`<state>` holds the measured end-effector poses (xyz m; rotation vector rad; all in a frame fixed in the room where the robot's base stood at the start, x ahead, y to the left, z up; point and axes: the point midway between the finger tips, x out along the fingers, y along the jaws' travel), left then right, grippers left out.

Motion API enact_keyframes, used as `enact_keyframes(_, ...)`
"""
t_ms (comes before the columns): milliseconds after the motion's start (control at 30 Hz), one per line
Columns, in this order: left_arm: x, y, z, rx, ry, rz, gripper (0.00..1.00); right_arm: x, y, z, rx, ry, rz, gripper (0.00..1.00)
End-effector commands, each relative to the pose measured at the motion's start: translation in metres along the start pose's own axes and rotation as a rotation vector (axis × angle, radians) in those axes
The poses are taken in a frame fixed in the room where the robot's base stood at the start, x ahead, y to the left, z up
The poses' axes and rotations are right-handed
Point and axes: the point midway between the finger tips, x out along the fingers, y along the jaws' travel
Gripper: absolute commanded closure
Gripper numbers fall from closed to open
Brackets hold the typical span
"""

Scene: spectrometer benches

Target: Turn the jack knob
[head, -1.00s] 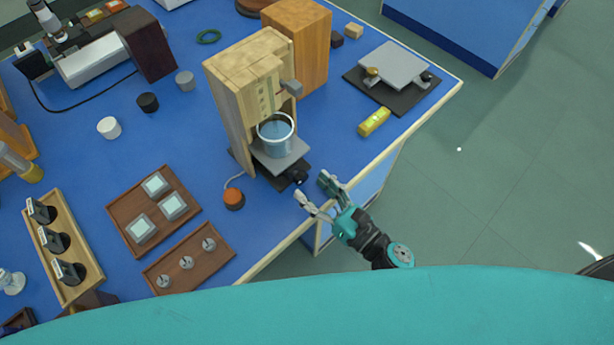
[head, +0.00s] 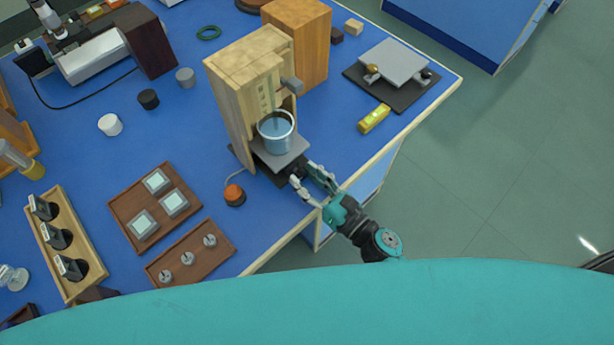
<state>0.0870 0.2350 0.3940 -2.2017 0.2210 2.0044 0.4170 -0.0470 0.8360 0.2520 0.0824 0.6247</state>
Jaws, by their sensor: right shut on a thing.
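The lab jack (head: 284,160) stands at the foot of the wooden stand, its grey top plate bearing a glass beaker (head: 277,134) of bluish liquid. The jack's dark knob (head: 294,170) is on its near right side, partly hidden by my fingers. My right gripper (head: 304,175) reaches in from the lower right and is shut on the knob, one finger on each side. My left gripper is not in view.
The wooden stand (head: 232,95) rises behind the beaker. An orange button (head: 235,195) with a cable sits left of the jack. A yellow level vial (head: 374,119) and another jack (head: 393,65) lie to the right. Brown trays (head: 190,252) are at the lower left.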

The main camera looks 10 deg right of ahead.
Motion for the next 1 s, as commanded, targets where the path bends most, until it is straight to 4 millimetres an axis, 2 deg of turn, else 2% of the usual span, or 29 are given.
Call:
enact_keyframes(367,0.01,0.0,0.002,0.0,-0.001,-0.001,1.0,0.0,0.0,-0.002,-0.086,-0.001,0.001,0.98)
enact_keyframes(1000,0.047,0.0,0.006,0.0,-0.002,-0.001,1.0,0.0,0.001,-0.002,-0.521,-0.001,0.0,0.98)
